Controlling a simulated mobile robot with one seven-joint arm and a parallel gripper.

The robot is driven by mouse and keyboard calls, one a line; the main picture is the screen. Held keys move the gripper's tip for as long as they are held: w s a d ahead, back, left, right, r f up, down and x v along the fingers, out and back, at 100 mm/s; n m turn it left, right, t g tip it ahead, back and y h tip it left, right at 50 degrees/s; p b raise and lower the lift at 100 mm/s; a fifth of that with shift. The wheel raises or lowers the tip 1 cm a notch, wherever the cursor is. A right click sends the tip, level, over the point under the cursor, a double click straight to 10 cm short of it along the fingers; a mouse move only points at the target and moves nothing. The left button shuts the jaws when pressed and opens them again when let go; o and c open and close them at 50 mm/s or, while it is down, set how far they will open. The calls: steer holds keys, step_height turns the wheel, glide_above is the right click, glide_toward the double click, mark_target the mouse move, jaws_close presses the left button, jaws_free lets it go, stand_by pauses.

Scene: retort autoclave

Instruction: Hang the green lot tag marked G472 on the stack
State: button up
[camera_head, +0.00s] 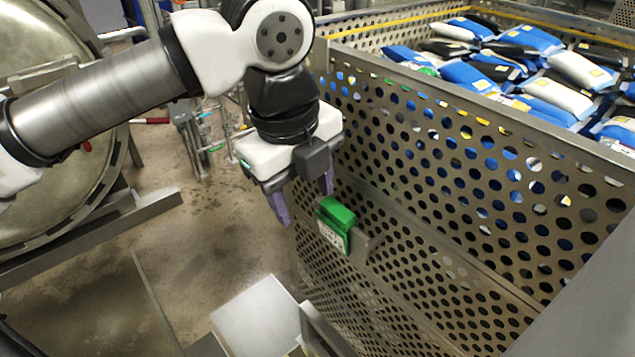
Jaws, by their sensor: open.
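The green lot tag (338,213) is at the near side of the perforated metal basket stack (430,130), against a small metal bracket (365,248). It has a green top and a white label with print too small to read. The tag looks slightly tilted; I cannot tell whether it hangs on the bracket or only rests against it. My gripper (305,198) is open, its two purple fingers pointing down. It is just above and to the left of the tag, and no tag shows between the fingers.
The upper basket holds several blue, white and black pouches (530,70). A large round metal vessel door (50,120) stands at the left. A light metal plate (262,315) is below my gripper. Wet concrete floor (180,260) is open between the door and the basket.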

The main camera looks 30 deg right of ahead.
steer(key=a, duration=0.3)
steer(key=shift+s+a, duration=0.25)
steer(key=shift+a, duration=0.05)
stand_by(0.4)
